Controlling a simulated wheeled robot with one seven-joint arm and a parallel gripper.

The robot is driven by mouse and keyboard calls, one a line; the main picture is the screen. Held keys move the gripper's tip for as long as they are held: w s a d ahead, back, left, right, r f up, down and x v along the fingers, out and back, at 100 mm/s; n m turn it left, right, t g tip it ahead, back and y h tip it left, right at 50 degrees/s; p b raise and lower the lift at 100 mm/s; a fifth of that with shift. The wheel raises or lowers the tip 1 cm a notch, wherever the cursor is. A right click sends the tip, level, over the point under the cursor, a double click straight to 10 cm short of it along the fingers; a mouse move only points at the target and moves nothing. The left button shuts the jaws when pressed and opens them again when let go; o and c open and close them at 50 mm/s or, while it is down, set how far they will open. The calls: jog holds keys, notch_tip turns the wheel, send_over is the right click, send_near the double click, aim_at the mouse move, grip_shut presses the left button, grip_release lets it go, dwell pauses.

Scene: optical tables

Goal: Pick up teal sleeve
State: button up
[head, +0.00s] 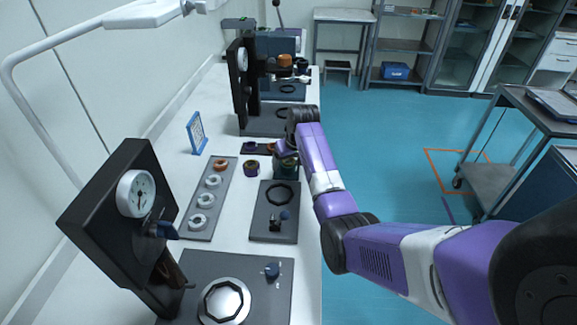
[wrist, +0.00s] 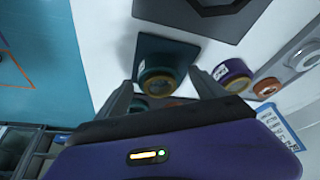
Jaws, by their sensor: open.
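The teal sleeve (wrist: 158,80) is a short ring with a yellowish rim and a small white label. In the wrist view it sits at the edge of a dark teal pad, between and beyond my fingers. My gripper (wrist: 160,88) is open, one finger on each side of the sleeve; I cannot tell whether either touches it. In the head view my gripper (head: 285,147) is over the table's right side, and the teal sleeve beneath it is largely hidden.
A purple sleeve (wrist: 232,75) stands close beside the right finger; it also shows in the head view (head: 251,168). A tray of rings (head: 209,205), a dark plate (head: 262,232) and a gauge stand (head: 110,205) are nearer. A blue sign (head: 196,133) stands left.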

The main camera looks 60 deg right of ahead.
jog(key=c, duration=1.6)
jog(key=shift+c, duration=0.2)
